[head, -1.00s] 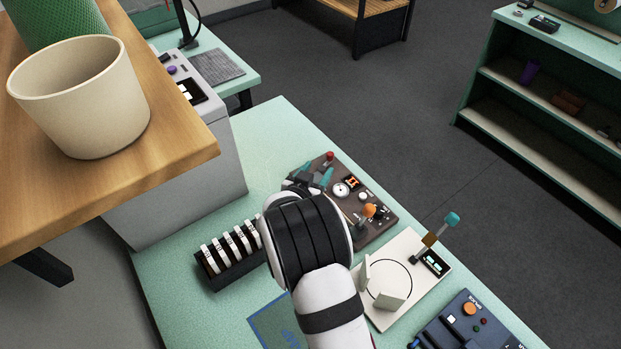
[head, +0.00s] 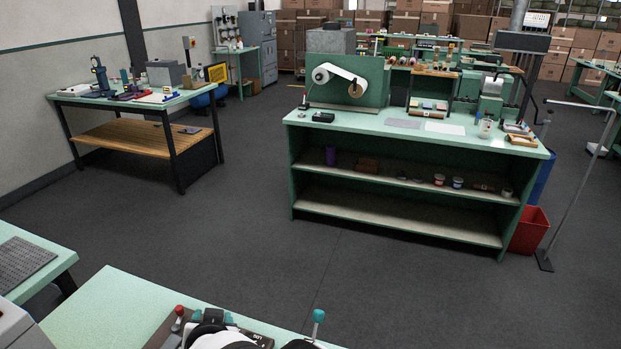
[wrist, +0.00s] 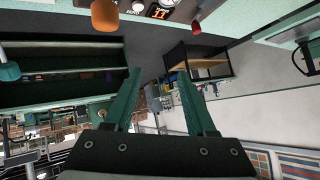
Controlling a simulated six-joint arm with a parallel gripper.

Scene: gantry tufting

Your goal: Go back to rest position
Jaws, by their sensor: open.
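My gripper (wrist: 155,100) shows in the wrist view with its two green fingers apart and nothing between them. Past the fingers is the open room, with shelves and a distant bench. In the head view only the top of my arm shows at the bottom edge, over the green bench (head: 120,298). The tips of the gripper are hard to make out there. A dark control panel (head: 168,330) with a red knob stands beside the arm, partly cut off. An orange knob (wrist: 105,15) and a teal knob (wrist: 10,71) show near the gripper in the wrist view.
A green shelf bench (head: 400,205) with a white roll stands across the grey floor (head: 270,250). A wooden-shelved table (head: 150,145) is at the back left. A red bin (head: 529,230) and a metal stand (head: 590,170) are at the right. The floor between is clear.

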